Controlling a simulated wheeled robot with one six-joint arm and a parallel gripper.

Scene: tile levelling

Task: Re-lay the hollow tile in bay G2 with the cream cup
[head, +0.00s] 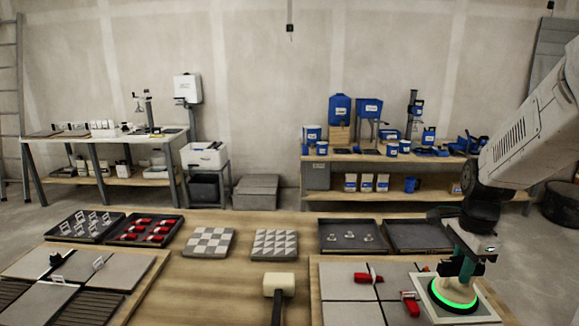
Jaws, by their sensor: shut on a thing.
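My gripper (464,261) is at the right, pointing down and shut on the upright teal handle of a suction cup. The cup (453,304) has a bright green glowing ring around its base. No bay label is readable, and the gripper and cup hide part of the tile.
Red clips (368,275) and (410,304) stand in the joints beside the cup. A cream-headed mallet (279,284) lies left of the panel. Dark trays (351,236) line the back. Another tile panel (35,265) is at left. Bare wood (210,285) lies between.

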